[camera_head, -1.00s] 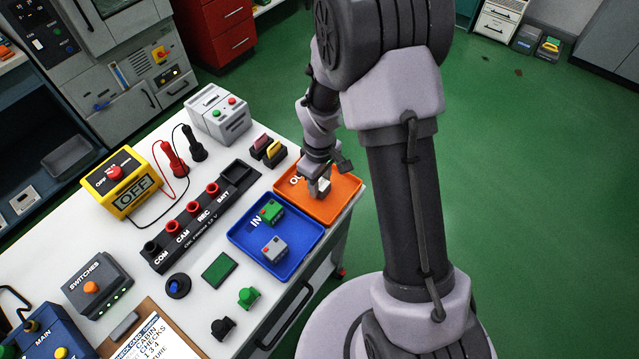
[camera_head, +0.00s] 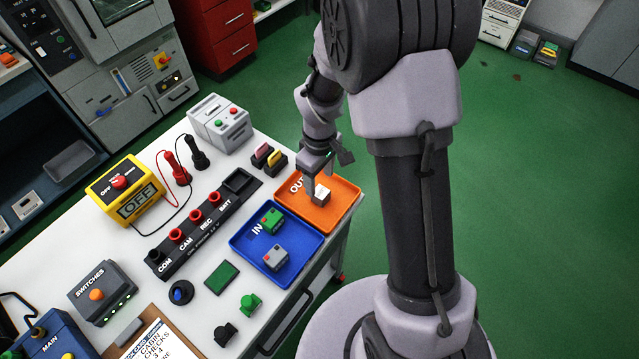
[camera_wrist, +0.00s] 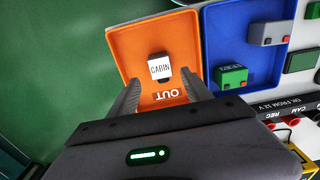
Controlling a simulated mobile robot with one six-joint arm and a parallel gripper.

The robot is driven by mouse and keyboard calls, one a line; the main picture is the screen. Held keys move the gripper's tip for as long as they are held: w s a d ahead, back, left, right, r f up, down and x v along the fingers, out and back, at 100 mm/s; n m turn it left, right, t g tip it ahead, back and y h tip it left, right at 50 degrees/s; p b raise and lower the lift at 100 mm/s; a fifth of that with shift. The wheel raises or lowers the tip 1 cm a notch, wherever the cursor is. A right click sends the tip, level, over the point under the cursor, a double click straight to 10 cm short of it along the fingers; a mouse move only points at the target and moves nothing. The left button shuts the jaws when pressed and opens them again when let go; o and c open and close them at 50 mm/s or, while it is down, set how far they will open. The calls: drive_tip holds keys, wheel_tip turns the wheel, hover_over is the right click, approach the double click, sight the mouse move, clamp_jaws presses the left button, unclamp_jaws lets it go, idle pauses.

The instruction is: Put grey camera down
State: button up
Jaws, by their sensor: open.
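A small block with a white top lettered CABIN and a dark edge, which I take for the grey camera, lies in the orange OUT tray (camera_head: 345,206). It shows in the head view (camera_head: 322,194) and the wrist view (camera_wrist: 160,68). My gripper (camera_wrist: 162,82) is open, its two fingers spread to either side just short of the block. In the head view my gripper (camera_head: 319,178) is right above and behind it. A gap shows between the fingers and the block in the wrist view. The block's underside is hidden.
The blue IN tray (camera_head: 240,240) beside it holds a green box (camera_head: 271,220) and a grey box (camera_head: 275,256). Green floor lies right of the bench.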

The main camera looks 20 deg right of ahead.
wheel_tip(320, 180, up, 7)
drive_tip(key=p, duration=0.2)
wheel_tip(320, 180, up, 9)
drive_tip(key=m+t, duration=0.2)
drive_tip(key=m, duration=0.1)
hover_over(319, 191)
drive_tip(key=s+a, duration=0.1)
drive_tip(key=s, duration=0.2)
drive_tip(key=s+a+r+m+t+y, duration=0.2)
drive_tip(key=s+a+r+m+t, duration=0.1)
drive_tip(key=s+r+m, duration=0.5)
drive_tip(key=s+r, duration=0.3)
drive_tip(key=s, duration=0.4)
drive_tip(key=shift+s+a+r+m+t, duration=0.2)
drive_tip(key=shift+s+r+m+t, duration=0.1)
drive_tip(key=shift+r+t, duration=0.1)
